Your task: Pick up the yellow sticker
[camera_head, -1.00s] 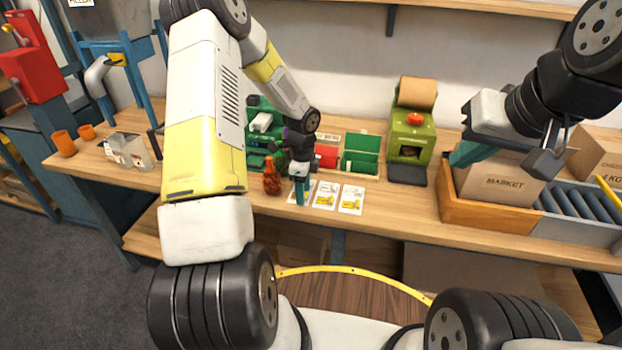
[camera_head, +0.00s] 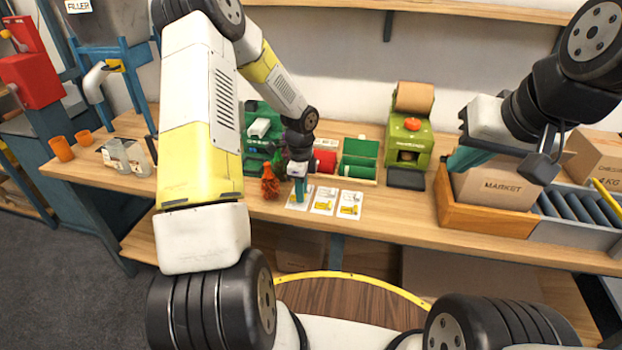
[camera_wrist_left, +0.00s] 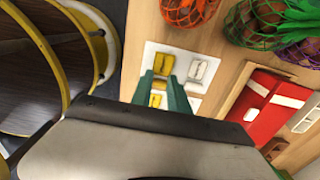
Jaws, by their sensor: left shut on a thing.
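Net bags of produce (camera_head: 269,181) stand just left of the cards. The market carton (camera_head: 497,188) sits in a wooden tray (camera_head: 447,207) at right.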

